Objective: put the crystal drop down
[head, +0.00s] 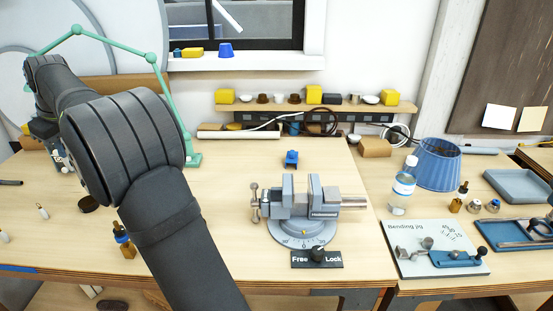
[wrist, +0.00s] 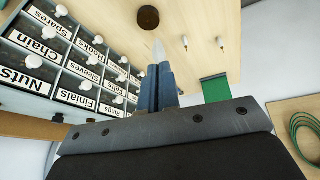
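The crystal drop (wrist: 159,48) shows in the wrist view as a pale, clear pointed piece at the tips of my gripper (wrist: 160,70). The two blue fingers are close together on it, and the drop points away from them toward the wooden table (wrist: 190,15). The fingers hide its near end. I cannot tell whether the drop touches the table. In the head view my own arm covers most of the gripper area at the left, and I cannot make out the drop there.
A labelled drawer cabinet (wrist: 75,60) stands close on the left in the wrist view. A dark round disc (wrist: 148,17) and two small pale-tipped pieces (wrist: 185,42) lie beyond the fingers. A vise (head: 303,205) stands mid-table; a bottle (head: 402,190) is to its right.

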